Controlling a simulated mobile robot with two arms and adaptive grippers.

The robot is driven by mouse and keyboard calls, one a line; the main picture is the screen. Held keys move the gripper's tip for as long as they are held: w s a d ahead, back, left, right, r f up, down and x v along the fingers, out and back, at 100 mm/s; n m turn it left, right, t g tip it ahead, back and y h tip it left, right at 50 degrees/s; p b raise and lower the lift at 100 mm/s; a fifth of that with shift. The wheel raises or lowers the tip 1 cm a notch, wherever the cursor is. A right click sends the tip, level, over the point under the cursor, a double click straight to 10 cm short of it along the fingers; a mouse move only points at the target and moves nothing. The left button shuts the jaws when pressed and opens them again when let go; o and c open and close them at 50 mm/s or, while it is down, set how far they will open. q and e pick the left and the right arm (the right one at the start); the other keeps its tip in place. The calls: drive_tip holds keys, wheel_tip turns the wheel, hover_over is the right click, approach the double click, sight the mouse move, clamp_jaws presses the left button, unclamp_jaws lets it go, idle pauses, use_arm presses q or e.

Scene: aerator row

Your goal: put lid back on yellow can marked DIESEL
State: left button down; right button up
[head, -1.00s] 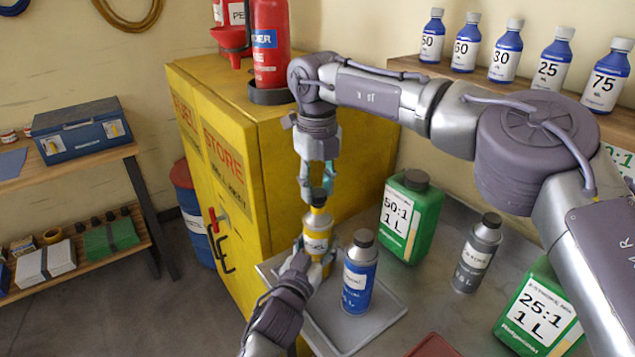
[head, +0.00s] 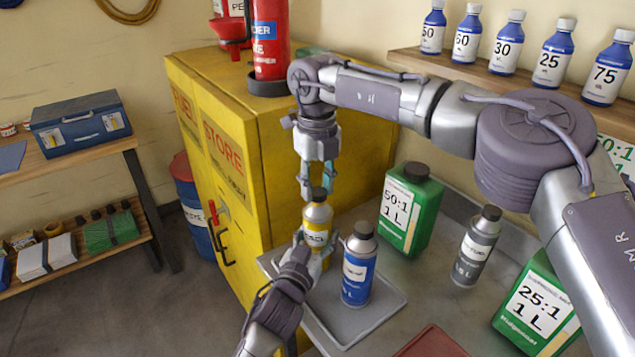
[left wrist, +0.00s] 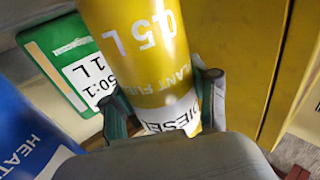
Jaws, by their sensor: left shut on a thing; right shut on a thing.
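The yellow can (head: 318,238) marked DIESEL stands upright at the back left of a grey tray, with a silver shoulder. My left gripper (head: 314,260) is shut around its lower part from the front. In the left wrist view the can (left wrist: 142,50) fills the middle, its DIESEL label upside down between the fingers. The dark lid (head: 318,193) is at the can's top, in line with it. My right gripper (head: 317,188) points down from above and is shut on the lid. No clear gap shows between lid and can; whether it is fully seated I cannot tell.
A blue can (head: 357,275) stands close right of the yellow can on the grey tray (head: 392,305). A green 50:1 jug (head: 412,205), a grey bottle (head: 476,250) and a green 25:1 jug (head: 540,305) stand farther right. The yellow cabinet (head: 285,150) is close behind and left.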

drive_tip(key=shift+f, duration=0.3)
